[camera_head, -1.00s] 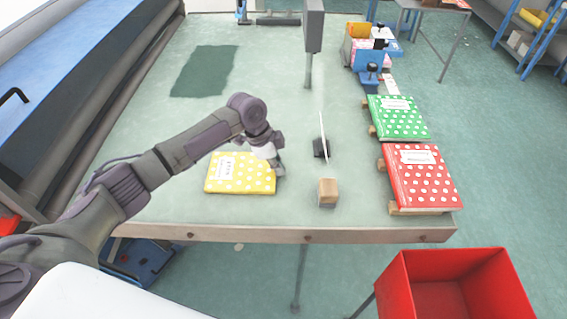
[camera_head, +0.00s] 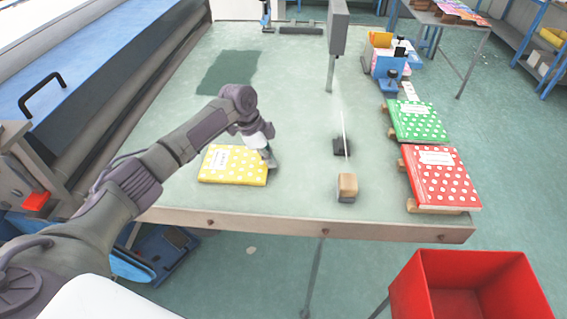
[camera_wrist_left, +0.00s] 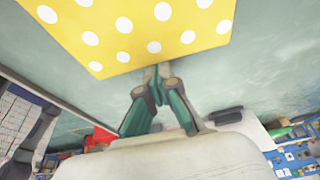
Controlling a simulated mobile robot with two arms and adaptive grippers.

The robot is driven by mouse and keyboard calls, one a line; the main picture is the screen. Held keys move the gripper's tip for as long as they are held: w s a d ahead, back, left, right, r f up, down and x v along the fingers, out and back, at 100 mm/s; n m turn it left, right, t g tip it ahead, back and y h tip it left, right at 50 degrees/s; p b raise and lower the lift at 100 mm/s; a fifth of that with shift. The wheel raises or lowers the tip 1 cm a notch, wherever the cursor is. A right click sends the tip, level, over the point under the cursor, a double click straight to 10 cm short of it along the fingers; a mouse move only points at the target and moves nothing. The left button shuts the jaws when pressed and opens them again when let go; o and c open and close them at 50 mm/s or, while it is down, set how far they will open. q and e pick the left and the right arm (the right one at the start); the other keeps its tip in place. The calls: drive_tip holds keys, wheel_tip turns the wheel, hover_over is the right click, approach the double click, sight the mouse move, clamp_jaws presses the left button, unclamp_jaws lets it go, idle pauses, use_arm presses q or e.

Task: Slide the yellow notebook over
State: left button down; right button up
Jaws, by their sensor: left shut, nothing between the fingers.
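The yellow notebook (camera_head: 232,166) with white dots and a white label lies flat on the pale green table (camera_head: 290,115), left of its middle and near the front edge. My left gripper (camera_head: 270,163) is down at the notebook's right edge, with its fingers shut and empty. In the left wrist view the notebook (camera_wrist_left: 135,30) fills the top, and the shut fingertips (camera_wrist_left: 153,75) are right at its edge; I cannot tell whether they touch it. My right gripper is not in view.
A wooden block (camera_head: 347,187) and a dark stand with a thin upright plate (camera_head: 342,146) stand right of the gripper. Red (camera_head: 440,180) and green (camera_head: 418,121) dotted notebooks lie on wooden supports at the right edge. A red bin (camera_head: 465,285) stands in front.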

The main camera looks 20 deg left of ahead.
sight(232, 162)
use_arm(q)
drive_tip(key=a, duration=0.2)
drive_tip(key=s+a, duration=0.1)
drive_tip(key=a, duration=0.3)
drive_tip(key=shift+s+a+f, duration=0.15)
drive_tip(key=shift+s+a, duration=0.15)
drive_tip(key=s+a, duration=0.1)
drive_tip(key=a, duration=0.5)
drive_tip(key=s+a, duration=0.1)
drive_tip(key=a, duration=0.2)
drive_tip(key=shift+s, duration=0.35)
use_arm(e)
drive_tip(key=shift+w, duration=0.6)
use_arm(q)
drive_tip(key=shift+d, duration=0.1)
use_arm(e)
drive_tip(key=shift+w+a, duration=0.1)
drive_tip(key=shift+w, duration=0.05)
